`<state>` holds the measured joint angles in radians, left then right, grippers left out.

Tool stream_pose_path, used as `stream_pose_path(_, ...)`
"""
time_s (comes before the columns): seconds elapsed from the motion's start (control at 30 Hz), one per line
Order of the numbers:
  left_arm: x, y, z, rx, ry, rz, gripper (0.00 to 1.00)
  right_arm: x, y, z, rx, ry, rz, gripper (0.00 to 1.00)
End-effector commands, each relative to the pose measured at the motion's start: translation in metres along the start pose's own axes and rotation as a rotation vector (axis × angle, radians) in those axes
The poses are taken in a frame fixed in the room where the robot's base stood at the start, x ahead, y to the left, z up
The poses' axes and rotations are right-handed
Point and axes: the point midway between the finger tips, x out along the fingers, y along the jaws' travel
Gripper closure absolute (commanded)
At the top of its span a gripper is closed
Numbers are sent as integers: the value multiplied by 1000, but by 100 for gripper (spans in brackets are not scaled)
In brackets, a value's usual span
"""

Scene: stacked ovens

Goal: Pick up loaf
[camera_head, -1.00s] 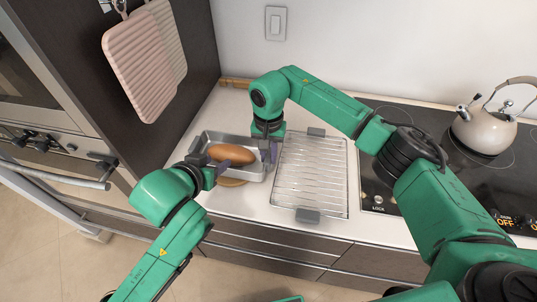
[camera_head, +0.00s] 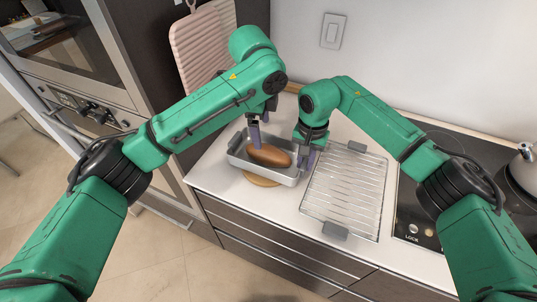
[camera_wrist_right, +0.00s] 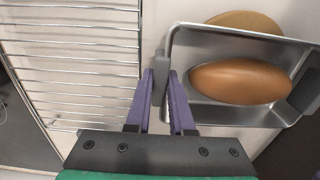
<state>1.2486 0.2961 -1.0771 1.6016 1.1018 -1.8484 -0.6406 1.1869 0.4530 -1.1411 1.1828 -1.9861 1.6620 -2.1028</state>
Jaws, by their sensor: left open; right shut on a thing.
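The brown loaf (camera_head: 269,155) lies in a grey metal pan (camera_head: 290,177) on the white counter. In the right wrist view the loaf (camera_wrist_right: 240,82) lies whole inside the pan (camera_wrist_right: 234,114). My left gripper (camera_head: 256,136) is open, pointing down at the loaf's left end; a purple finger stands beside the loaf, and I cannot tell whether it touches. My right gripper (camera_head: 306,160) is shut on the pan's grey handle at its right end; this handle (camera_wrist_right: 161,64) shows between the purple fingertips (camera_wrist_right: 160,80) in the wrist view.
A wire rack (camera_head: 344,190) with grey end grips lies right of the pan. A round wooden board (camera_head: 262,181) shows partly under the pan. The black cooktop (camera_head: 415,213) with a kettle (camera_head: 524,172) is at right. Pink cutting boards (camera_head: 202,50) hang on the dark cabinet side.

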Motion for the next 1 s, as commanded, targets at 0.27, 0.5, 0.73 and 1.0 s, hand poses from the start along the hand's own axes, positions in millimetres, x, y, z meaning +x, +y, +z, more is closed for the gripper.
stream_pose_path(0.27, 46, 1, 2, 22, -7, 17, 8, 0, 0, 0, -1, -1, 0, 100)
stream_pose_path(0.5, 83, -1, 1, 21, -6, 14, 8, 0, 0, 0, -1, -1, 0, 100)
stream_pose_path(0.73, 116, -2, 0, 22, -5, 11, 8, 0, 0, 0, -1, -1, 0, 100)
stream_pose_path(1.0, 117, -2, 0, 21, -4, 10, 42, 0, 0, 0, -1, -1, 0, 100)
